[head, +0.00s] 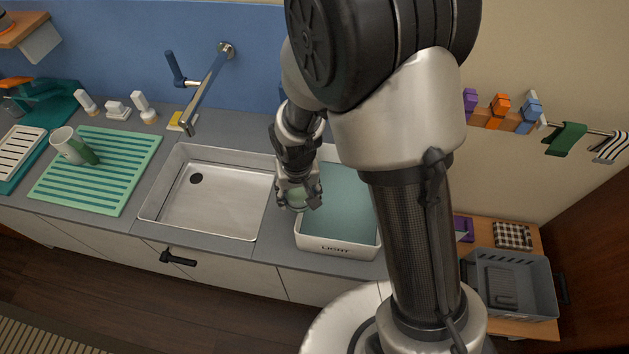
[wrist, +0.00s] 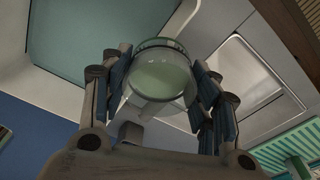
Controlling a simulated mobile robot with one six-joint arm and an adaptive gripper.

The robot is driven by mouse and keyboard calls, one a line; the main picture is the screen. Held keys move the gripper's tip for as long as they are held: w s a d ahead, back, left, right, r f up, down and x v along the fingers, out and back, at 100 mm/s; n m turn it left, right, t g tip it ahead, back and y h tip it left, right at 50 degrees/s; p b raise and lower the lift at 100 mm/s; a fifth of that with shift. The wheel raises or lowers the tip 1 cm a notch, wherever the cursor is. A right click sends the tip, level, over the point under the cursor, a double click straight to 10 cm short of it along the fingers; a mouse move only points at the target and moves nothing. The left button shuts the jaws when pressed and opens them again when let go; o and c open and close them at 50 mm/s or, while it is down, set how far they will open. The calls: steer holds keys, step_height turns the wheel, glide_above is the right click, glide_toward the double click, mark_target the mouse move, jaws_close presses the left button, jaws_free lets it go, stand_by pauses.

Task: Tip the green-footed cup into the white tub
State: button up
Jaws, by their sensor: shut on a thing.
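My gripper (head: 297,190) is shut on a clear cup with pale green showing in it (wrist: 160,78). I cannot tell whether the green is its foot or its contents. The cup sits between the two fingers in the wrist view, and is small and partly hidden by the fingers in the head view. The white tub (head: 337,248) stands on the counter right of the sink, with dark lettering on its front and a flat teal surface inside. The gripper and cup are at the tub's left side. The cup's exact tilt is unclear.
A metal sink (head: 210,205) lies left of the tub, with a faucet (head: 207,88) behind it. A grey crate (head: 515,285) stands low at the right. My arm hides part of the tub's right side.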

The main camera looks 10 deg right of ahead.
steer(key=shift+s, duration=0.1)
steer(key=shift+w+d+f+b, duration=0.1)
steer(key=shift+w+f+b, duration=0.1)
steer(key=shift+b, duration=1)
steer(key=b, duration=0.1)
steer(key=y+b, duration=0.1)
steer(key=b, duration=0.1)
steer(key=shift+w+d+r+y, duration=0.1)
steer(key=shift+d+r+y, duration=0.1)
steer(key=shift+d+y, duration=0.15)
steer(key=shift+d+r+g, duration=0.1)
steer(key=shift+r+g, duration=0.15)
steer(key=shift+g, duration=0.05)
steer(key=shift+d+f+b, duration=0.15)
steer(key=shift+f+b, duration=0.05)
steer(key=shift+b, duration=0.45)
steer(key=shift+d, duration=0.1)
steer(key=shift+w+d+f+y+b, duration=0.15)
steer(key=shift+d+y+b, duration=0.3)
steer(key=shift+b, duration=0.75)
steer(key=shift+w+d+f+y+b, duration=0.15)
steer(key=shift+y+b, duration=0.45)
steer(key=shift+b, duration=0.55)
